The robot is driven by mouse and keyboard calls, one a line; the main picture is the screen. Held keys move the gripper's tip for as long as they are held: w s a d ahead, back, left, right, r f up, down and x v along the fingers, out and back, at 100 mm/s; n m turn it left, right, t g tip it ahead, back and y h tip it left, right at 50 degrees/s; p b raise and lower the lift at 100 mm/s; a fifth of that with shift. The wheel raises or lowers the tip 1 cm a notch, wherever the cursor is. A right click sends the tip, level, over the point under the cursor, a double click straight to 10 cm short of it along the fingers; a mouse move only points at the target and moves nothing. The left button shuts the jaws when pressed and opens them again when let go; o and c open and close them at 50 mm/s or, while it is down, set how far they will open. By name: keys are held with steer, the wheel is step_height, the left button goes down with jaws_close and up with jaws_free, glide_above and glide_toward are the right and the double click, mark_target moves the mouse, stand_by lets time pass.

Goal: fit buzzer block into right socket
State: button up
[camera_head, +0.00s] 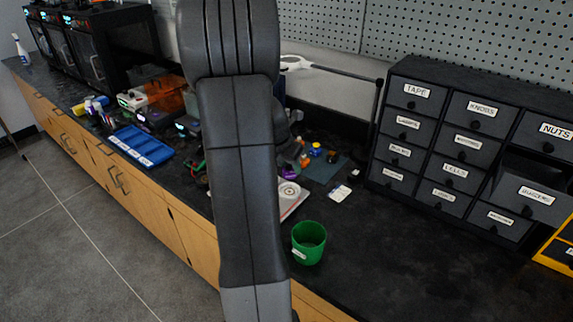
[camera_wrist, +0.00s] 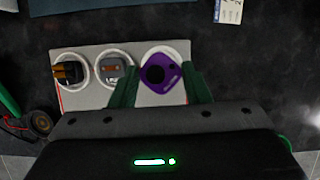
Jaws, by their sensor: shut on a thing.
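The buzzer block (camera_wrist: 170,87) is purple with a round black opening, in the wrist view. It sits between the two green fingers of my gripper (camera_wrist: 161,70), which is shut on it. It is over or in the right socket (camera_wrist: 148,55), whose white ring shows around it; I cannot tell how deep it sits. The pale socket board (camera_wrist: 112,102) also holds an orange-and-black block (camera_wrist: 68,73) in the left socket and a grey block (camera_wrist: 114,71) in the middle one.
A green cup (camera_head: 308,243) stands near the bench's front edge, close to the board. A dark drawer unit (camera_head: 440,205) with an opened drawer stands at right. A blue tray (camera_head: 141,146) lies at left. A round dark part (camera_wrist: 38,122) with wires lies left of the board.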

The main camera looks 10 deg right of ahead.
mark_target(289, 178)
steer(key=shift+f+b, duration=2.8)
steer(key=shift+f, duration=0.1)
steer(key=shift+r+p, duration=0.1)
steer(key=shift+p, duration=0.5)
steer(key=shift+f+b, duration=0.4)
steer(key=shift+f, duration=0.25)
steer(key=o, duration=0.7)
steer(key=shift+r, duration=0.1)
steer(key=p+v, duration=0.9)
steer(key=v, duration=0.2)
steer(key=shift+w, duration=0.1)
